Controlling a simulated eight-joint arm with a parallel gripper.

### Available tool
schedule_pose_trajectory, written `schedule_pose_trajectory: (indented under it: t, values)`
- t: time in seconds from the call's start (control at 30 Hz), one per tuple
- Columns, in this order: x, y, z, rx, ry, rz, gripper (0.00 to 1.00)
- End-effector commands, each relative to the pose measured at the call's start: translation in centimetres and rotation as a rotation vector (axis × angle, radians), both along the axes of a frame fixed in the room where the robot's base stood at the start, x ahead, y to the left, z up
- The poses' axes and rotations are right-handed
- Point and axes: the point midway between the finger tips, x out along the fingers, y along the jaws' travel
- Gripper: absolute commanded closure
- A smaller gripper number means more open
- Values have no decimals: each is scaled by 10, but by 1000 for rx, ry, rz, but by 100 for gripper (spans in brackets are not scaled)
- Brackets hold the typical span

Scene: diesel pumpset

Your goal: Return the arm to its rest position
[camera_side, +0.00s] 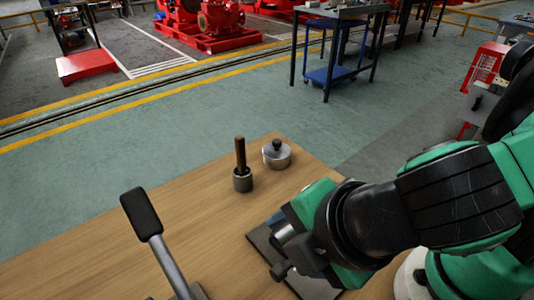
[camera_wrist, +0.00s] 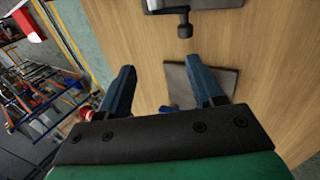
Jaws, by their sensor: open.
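My green and black arm (camera_side: 430,205) reaches in from the right over the wooden table in the side view. It hides most of what lies under it, and I cannot make out my fingers clearly there. In the wrist view my gripper (camera_wrist: 161,68) is open, its two blue-grey fingers well apart. A dark flat plate (camera_wrist: 226,78) lies beyond the right finger. A small blue part (camera_wrist: 169,108) shows between the fingers, near the plate.
On the wooden table (camera_side: 130,260) stand a metal cup with a brown rod (camera_side: 241,170), a round metal piece with a black knob (camera_side: 277,155) and a black-handled lever (camera_side: 142,213). The dark plate (camera_side: 262,243) shows beside my arm. A blue-shelved bench (camera_side: 338,72) stands behind on the floor.

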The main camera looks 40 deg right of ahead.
Motion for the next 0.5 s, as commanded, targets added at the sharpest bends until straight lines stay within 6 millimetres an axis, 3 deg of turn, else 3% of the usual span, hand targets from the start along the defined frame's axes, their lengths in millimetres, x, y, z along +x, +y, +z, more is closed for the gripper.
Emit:
schedule_pose_trajectory:
  t: [0.27, 0.37, 0.5]
  values:
    - [2, -2, -1, 8, 4, -18, 40]
    - [13, -11, -3, 52, 23, -104, 40]
    - [40, -39, -9, 199, 61, -359, 40]
